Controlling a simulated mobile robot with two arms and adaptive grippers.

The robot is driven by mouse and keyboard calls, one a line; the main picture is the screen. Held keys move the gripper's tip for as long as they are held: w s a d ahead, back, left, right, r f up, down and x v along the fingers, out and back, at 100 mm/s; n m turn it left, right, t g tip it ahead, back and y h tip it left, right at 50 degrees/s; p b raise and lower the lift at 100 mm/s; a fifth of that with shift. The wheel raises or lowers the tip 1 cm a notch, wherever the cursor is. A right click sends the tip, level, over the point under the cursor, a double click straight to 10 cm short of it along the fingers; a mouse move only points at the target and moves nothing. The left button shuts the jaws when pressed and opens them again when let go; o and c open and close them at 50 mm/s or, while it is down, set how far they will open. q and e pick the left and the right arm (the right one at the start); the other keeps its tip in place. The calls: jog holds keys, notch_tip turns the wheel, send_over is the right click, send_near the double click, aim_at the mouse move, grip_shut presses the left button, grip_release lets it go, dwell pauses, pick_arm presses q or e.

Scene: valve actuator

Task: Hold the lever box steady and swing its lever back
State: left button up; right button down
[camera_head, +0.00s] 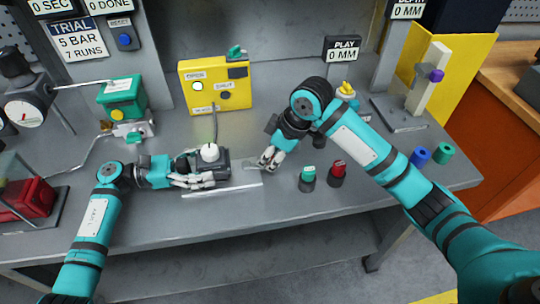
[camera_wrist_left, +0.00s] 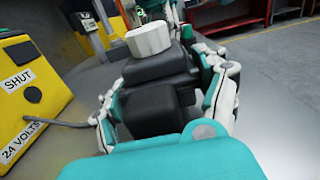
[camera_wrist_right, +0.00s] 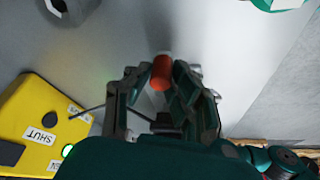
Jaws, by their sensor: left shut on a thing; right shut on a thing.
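The lever box (camera_head: 222,160) is a small dark box with a white round cap on top, standing on the grey bench. My left gripper (camera_head: 205,178) is shut around its sides; the left wrist view shows the dark body (camera_wrist_left: 158,85) between the fingers, under the white cap (camera_wrist_left: 149,40). My right gripper (camera_head: 265,165) is just right of the box, low over the bench, its fingers closed. In the right wrist view, an orange-red cylindrical grip (camera_wrist_right: 161,72), seemingly the lever's end, sits between its fingertips. The rest of the lever is hidden by the fingers.
A yellow box (camera_head: 235,100) stands behind, with a cable running down to the lever box. Green-topped (camera_head: 307,178) and red-topped (camera_head: 338,172) pieces stand right of my right gripper. A green valve unit (camera_head: 122,98) stands back left. The bench front is mostly clear.

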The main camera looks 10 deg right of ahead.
jog(key=shift+s, duration=0.1)
jog(key=s+m, duration=0.1)
jog(key=m, duration=0.1)
jog(key=a+m+t, duration=0.1)
jog(key=shift+s+m+h, duration=0.4)
jog(key=m, duration=0.1)
jog(key=s+a+m+t+h, duration=0.1)
jog(key=m, duration=0.1)
jog(key=shift+s+a+m, duration=0.15)
jog(key=shift+s+m, duration=0.1)
jog(key=shift+m, duration=0.05)
jog(key=a+m+h, duration=0.1)
jog(key=m, duration=0.1)
jog(key=s+a+m, duration=0.1)
jog(key=m, duration=0.1)
jog(key=shift+h, duration=0.4)
jog(key=shift+s+a+m+h, duration=0.1)
jog(key=shift+a+m+h, duration=0.25)
jog(key=shift+m, duration=0.5)
jog(key=shift+s+a+m+h, duration=0.1)
jog(key=shift+a+m+h, duration=0.25)
jog(key=shift+m, duration=0.5)
jog(key=shift+a, duration=0.1)
jog(key=c, duration=1.2)
grip_release()
